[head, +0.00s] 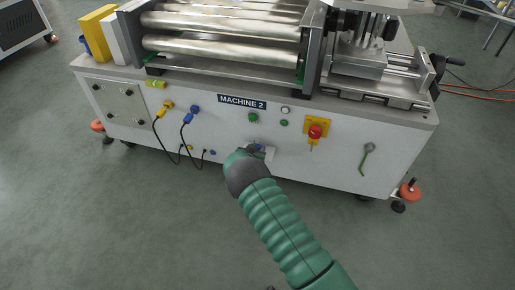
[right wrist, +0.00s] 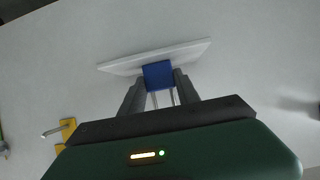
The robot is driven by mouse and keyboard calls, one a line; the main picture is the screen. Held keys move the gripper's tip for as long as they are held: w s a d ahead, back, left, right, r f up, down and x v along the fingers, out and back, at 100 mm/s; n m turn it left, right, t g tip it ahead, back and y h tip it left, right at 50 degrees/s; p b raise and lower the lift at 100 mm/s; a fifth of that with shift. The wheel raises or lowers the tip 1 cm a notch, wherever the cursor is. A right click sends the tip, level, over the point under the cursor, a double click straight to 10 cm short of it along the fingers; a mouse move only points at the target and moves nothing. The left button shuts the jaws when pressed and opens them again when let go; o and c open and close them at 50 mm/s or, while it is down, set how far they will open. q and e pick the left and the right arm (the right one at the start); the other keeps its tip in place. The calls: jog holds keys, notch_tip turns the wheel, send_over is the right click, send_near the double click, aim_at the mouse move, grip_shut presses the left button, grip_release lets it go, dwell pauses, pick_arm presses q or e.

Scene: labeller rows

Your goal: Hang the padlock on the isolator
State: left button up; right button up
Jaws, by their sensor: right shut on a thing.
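The blue padlock (right wrist: 158,74) is between the two dark fingers of my right gripper (right wrist: 157,84), which is shut on it. Thin silvery bars, likely its shackle, show between the fingers. In the head view my right gripper (head: 255,149) is at the machine's front panel, mostly hidden by my own wrist. The padlock lies against or just in front of a small white ledge (right wrist: 195,50); I cannot tell whether they touch. The isolator, a red knob (head: 316,131) on a yellow plate (head: 325,122), is to the right of the gripper. My left gripper is out of view.
The white machine front (head: 215,126) carries a "MACHINE 2" label (head: 242,102), buttons, and yellow and blue plugs with black cables (head: 182,134) to the left. A green-handled valve (head: 366,158) is at the right. Rollers are on top. The floor in front is clear.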

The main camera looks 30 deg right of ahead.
grip_shut()
jog(key=shift+r+p, duration=2.3)
jog(key=shift+r, duration=0.25)
jog(key=shift+f, duration=0.1)
jog(key=shift+a, duration=0.1)
jog(key=s+f+v, duration=0.2)
jog(key=v, duration=1)
jog(key=s+d+f+v, duration=0.1)
jog(key=s+f+v, duration=0.1)
jog(key=v, duration=1.1)
jog(key=s+f+v, duration=0.1)
jog(key=s+v, duration=0.1)
jog(key=v, duration=1)
notch_tip(320, 180, up, 32)
jog(key=p, duration=3.9)
